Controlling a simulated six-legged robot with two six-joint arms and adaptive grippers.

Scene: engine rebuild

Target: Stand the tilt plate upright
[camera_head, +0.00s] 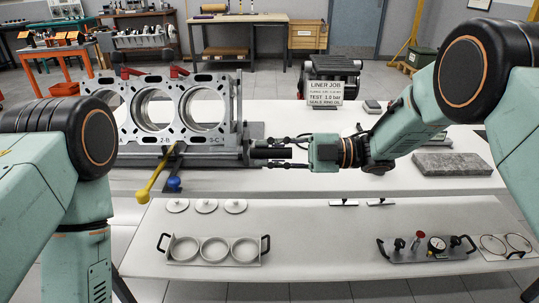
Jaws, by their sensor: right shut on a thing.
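The engine block (172,134) stands with its round bores facing me, left of the middle of the bench. It is on a grey fixture; the tilt plate seems to be the grey upright part (240,115) at the block's right side, mostly hidden by the block. A dark round handle (262,153) sticks out to the right, low on the fixture. My right gripper (272,153) reaches in from the right, fingers pointing left, shut on this handle. My left arm shows at the left, but its gripper is not in view.
A yellow-knobbed lever (144,194) and a blue knob (174,184) stick out at the fixture's front. The lower shelf (320,235) holds a ring tray (167,251), white discs (206,206) and a gauge plate (428,254). A grey slab (452,163) lies at right.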

